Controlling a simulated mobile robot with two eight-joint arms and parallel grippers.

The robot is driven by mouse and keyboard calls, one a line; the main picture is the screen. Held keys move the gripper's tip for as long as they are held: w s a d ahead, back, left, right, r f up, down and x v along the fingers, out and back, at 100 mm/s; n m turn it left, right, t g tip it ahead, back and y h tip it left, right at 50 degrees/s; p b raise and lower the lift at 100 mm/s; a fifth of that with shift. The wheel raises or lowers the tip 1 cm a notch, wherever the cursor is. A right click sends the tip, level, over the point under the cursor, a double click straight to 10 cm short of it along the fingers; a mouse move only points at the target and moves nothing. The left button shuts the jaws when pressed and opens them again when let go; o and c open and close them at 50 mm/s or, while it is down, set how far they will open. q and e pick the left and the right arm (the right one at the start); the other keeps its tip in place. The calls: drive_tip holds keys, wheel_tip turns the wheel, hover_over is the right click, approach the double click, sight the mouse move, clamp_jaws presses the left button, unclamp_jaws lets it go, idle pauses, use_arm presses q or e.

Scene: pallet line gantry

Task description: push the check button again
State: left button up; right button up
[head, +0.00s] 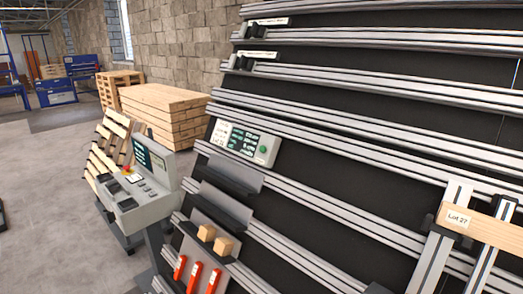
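A light grey panel box (244,142) is mounted on the rails of the large slanted black frame, left of centre in the head view. It has a dark display with several lines of small text, which I cannot read. A round green button (264,149) sits at the panel's right end, uncovered. No label on the button is legible, so I cannot tell if it is the check button. Neither of my grippers shows in this view, and nothing touches the panel or button.
A grey console (143,190) with a screen and a red knob stands left of the frame. Below the panel, a rack holds wooden blocks (207,233) and red-orange clamps (195,276). A wooden beam (480,226) marked "Lot 27" lies at right. Stacked timber (165,105) stands behind.

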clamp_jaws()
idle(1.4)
